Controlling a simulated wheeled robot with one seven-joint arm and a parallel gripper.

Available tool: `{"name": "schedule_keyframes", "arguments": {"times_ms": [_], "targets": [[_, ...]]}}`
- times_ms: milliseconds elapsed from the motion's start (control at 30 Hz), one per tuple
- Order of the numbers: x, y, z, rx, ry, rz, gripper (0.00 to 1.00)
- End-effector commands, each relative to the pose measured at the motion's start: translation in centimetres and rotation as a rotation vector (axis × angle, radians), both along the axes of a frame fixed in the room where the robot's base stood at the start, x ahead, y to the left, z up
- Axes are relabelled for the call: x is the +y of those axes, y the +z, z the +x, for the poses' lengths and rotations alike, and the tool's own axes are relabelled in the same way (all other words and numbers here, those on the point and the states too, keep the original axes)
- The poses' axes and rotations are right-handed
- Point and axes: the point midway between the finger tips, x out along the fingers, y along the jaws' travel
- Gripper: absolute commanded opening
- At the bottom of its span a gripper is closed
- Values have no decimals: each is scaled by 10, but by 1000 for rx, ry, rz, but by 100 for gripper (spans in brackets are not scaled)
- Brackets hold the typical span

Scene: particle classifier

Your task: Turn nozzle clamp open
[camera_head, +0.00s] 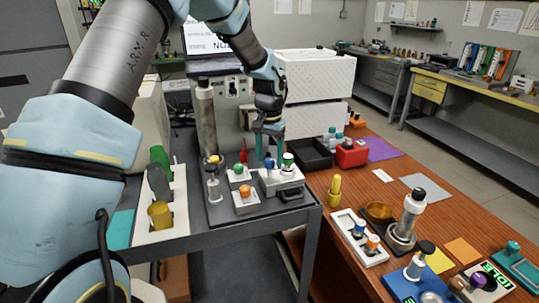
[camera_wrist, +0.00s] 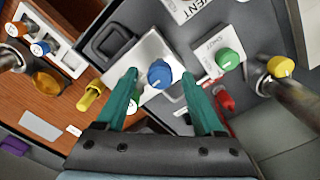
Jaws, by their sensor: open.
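My gripper (camera_head: 269,157) is open, with its two teal fingers pointing down over the instruments on the dark cart. In the wrist view, the fingertips (camera_wrist: 160,76) lie on either side of a blue knob (camera_wrist: 160,72) on a pale metal block (camera_wrist: 151,50). The blue knob also shows in the head view (camera_head: 269,164). I cannot tell whether the fingers touch it. No readable label identifies the nozzle clamp.
Another green knob (camera_head: 239,169), an orange knob (camera_head: 245,190) and a yellow-topped post (camera_head: 213,163) stand close by. A tall metal cylinder (camera_head: 206,115) rises behind. A bottle rack (camera_head: 165,232) is at left; the wooden table (camera_head: 455,215) at right holds several fixtures.

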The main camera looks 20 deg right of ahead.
Motion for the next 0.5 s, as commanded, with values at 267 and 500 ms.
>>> {"name": "schedule_keyframes", "arguments": {"times_ms": [267, 500], "targets": [[0, -3, 0, 0, 1, 0, 70], [0, -3, 0, 0, 1, 0, 47]]}}
